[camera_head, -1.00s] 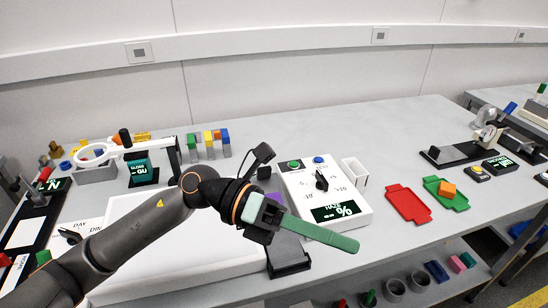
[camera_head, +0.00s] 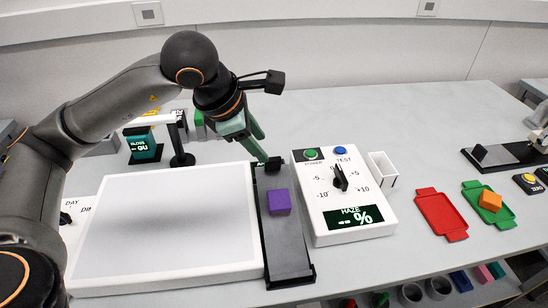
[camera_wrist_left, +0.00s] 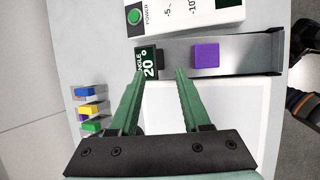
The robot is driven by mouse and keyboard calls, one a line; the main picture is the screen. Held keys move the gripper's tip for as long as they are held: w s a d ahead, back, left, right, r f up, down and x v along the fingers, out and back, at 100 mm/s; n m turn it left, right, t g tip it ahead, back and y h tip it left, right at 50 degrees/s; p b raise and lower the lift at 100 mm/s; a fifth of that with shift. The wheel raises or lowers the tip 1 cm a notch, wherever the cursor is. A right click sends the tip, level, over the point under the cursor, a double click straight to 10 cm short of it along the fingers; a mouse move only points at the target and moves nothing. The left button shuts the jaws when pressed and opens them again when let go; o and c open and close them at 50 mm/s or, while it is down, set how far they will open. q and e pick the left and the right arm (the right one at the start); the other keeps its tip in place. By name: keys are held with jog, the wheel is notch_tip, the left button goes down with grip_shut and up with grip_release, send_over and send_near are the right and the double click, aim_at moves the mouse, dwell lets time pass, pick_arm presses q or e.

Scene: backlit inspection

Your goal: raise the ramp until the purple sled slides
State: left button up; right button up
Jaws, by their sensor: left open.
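The purple sled (camera_head: 279,202) sits on the grey ramp (camera_head: 286,245), about midway along it. The ramp runs from a dark block (camera_head: 272,165) at its far end to a black foot at its near end. My left gripper (camera_head: 261,150) is open, its green fingers pointing down at the far end of the ramp. In the left wrist view, the open fingers (camera_wrist_left: 160,74) are beside the angle display (camera_wrist_left: 149,62), which reads 20°. The purple sled (camera_wrist_left: 206,54) lies farther along the ramp (camera_wrist_left: 240,53). I cannot tell whether a finger touches the ramp.
A white light panel (camera_head: 170,225) lies close on the ramp's left. A white haze meter (camera_head: 350,205) with a dial stands close on its right. A small white bin (camera_head: 383,170), a red tray (camera_head: 440,213) and a green tray (camera_head: 490,204) are farther right.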

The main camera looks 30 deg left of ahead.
aim_at(274, 160)
pick_arm(q)
jog(key=x, duration=0.8)
jog(key=shift+w+f, duration=0.1)
grip_shut()
jog(key=shift+d, duration=0.1)
dwell(1.1)
